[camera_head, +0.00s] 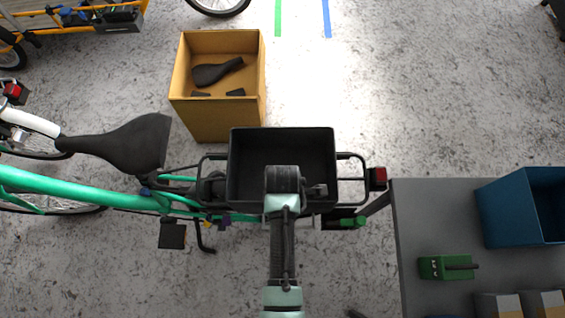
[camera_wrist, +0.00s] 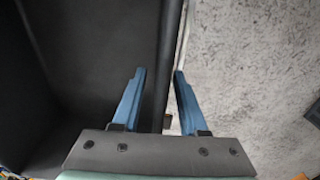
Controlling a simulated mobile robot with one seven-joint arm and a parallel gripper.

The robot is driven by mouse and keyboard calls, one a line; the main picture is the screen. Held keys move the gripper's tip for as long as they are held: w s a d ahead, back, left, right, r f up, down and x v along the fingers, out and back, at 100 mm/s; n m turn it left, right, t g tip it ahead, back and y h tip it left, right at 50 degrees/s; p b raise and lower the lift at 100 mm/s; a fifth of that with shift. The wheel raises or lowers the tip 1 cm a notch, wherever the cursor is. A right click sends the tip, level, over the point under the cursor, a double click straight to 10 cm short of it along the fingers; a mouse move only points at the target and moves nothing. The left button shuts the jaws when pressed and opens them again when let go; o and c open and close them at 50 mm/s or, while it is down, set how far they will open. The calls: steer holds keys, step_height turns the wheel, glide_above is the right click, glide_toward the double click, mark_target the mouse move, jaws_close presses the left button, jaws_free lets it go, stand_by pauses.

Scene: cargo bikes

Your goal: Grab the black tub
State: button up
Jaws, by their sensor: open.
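The black tub (camera_head: 243,165) is an open rectangular bin on the rear rack of a green bike. It stands upright and its inside looks empty. My arm reaches over the tub's near side and covers part of its near wall. In the wrist view, my gripper (camera_wrist: 158,72) is open, with two blue fingers. The tub (camera_wrist: 105,50) fills the left of that view, and its rim runs between the fingers, the left finger on the inner side and the right one over the floor side. I cannot tell how deep the fingers reach.
A cardboard box (camera_head: 187,118) with a black saddle inside stands behind the tub. The bike's saddle (camera_head: 125,145) is to the left. A grey table (camera_head: 425,215) at right holds a blue bin (camera_head: 510,215) and a green object (camera_head: 430,268). The rack's rails flank the tub.

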jaws_close()
stand_by(1.4)
